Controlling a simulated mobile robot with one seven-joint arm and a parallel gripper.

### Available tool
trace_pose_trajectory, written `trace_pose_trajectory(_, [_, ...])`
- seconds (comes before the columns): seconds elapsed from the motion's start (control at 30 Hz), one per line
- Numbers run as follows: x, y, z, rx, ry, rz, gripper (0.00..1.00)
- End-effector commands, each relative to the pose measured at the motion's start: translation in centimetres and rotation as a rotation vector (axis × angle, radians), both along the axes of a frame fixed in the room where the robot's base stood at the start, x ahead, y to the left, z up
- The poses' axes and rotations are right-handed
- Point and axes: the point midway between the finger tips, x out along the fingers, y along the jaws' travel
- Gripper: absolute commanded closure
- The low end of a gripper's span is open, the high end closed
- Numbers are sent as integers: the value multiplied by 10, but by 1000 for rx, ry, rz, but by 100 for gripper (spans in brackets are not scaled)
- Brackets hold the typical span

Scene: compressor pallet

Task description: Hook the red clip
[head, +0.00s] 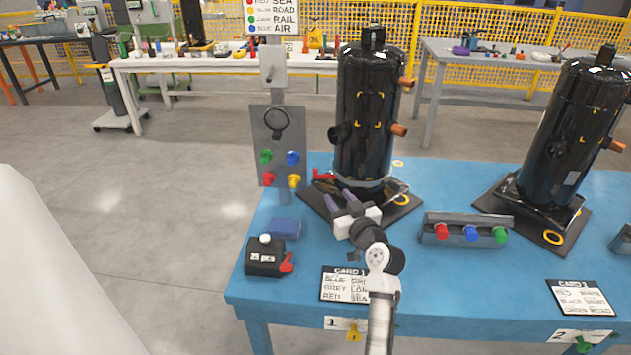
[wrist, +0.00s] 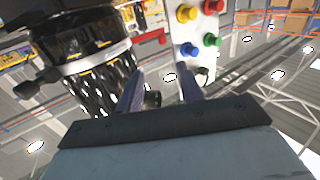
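A red clip (head: 322,175) sticks out to the left at the foot of the left black compressor (head: 365,110), by a pale band around its base. In the wrist view the red clip (wrist: 150,38) shows beyond the fingertips, beside the pale band (wrist: 97,58). I cannot tell if it is hooked. My gripper (head: 328,191) is low at the compressor's front left, close to the clip. In the wrist view its two purple-grey fingers (wrist: 160,70) are apart, with nothing held between them. The fingers partly hide the compressor's base in the head view.
A grey panel with coloured knobs (head: 279,145) stands left of the compressor. A black box with a red lever (head: 265,258), a blue block (head: 284,228) and a peg rail (head: 467,229) are on the blue table (head: 420,290). A second compressor (head: 570,130) stands at right.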

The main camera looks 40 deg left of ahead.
Motion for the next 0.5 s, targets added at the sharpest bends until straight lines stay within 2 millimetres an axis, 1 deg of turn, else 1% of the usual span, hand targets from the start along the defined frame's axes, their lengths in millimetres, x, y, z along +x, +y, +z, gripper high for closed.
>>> trace_pose_trajectory(0.13, [-1, -2, 1, 0, -10, 15, 63])
trace_pose_trajectory(0.27, [2, 6, 3, -1, -11, 20, 63])
trace_pose_trajectory(0.37, [9, 20, 4, -1, -11, 20, 63])
trace_pose_trajectory(0.5, [22, 45, 5, 0, -10, 19, 63])
